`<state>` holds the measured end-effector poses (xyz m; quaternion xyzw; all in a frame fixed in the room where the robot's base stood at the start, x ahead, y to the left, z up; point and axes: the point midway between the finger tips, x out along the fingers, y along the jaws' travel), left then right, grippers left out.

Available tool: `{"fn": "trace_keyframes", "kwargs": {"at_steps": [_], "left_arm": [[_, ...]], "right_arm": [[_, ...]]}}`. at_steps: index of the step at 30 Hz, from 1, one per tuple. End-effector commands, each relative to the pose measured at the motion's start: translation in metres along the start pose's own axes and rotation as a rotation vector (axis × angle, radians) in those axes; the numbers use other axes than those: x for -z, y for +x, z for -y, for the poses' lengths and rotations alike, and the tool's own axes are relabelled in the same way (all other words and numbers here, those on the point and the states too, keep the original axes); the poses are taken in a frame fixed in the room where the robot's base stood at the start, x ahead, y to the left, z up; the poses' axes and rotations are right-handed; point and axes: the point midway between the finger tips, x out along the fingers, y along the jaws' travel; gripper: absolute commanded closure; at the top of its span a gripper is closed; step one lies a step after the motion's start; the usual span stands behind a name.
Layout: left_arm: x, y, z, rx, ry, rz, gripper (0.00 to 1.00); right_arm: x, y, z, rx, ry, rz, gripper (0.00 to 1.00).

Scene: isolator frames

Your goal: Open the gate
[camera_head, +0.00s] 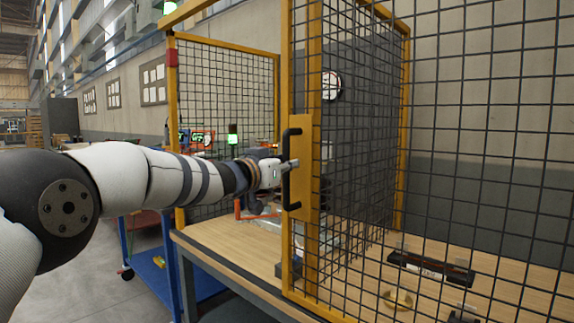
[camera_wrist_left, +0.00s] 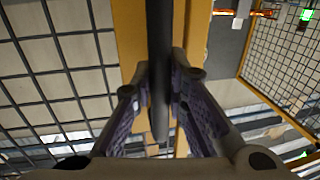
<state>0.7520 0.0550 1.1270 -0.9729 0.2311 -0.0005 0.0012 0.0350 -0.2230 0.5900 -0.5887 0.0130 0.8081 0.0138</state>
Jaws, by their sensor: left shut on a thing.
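The gate (camera_head: 448,120) is a black wire mesh panel in a yellow frame, and its yellow edge post with a plate stands near the middle of the head view. A black bar handle (camera_head: 287,182) is fixed upright on that plate. My left gripper (camera_head: 290,165) reaches it from the left and is shut on the handle. In the left wrist view the handle (camera_wrist_left: 159,60) runs between the two fingers (camera_wrist_left: 160,100), with the yellow post behind it. A gap shows left of the gate's edge post, and the workbench is seen through it. My right gripper is not in view.
A wooden workbench (camera_head: 232,257) extends behind the mesh, with a dark tray (camera_head: 430,268) and a small brass ring (camera_head: 397,300) on it. Another mesh panel (camera_head: 225,100) stands at the left. A blue cart (camera_head: 150,270) is below it. The floor at lower left is clear.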

Motion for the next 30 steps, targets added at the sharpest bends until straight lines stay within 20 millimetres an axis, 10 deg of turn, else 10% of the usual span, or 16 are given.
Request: {"fn": "trace_keyframes", "kwargs": {"at_steps": [12,15,30], "left_arm": [[-0.006,0.001,0.0,0.001,-0.001,0.009,1.0],[-0.005,0.0,0.001,0.001,-0.001,0.008,0.66],[0.0,-0.018,0.001,-0.002,-0.004,0.004,0.65]], "right_arm": [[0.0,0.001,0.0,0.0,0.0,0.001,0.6],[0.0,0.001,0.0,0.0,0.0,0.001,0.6],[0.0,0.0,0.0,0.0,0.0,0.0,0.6]]}}
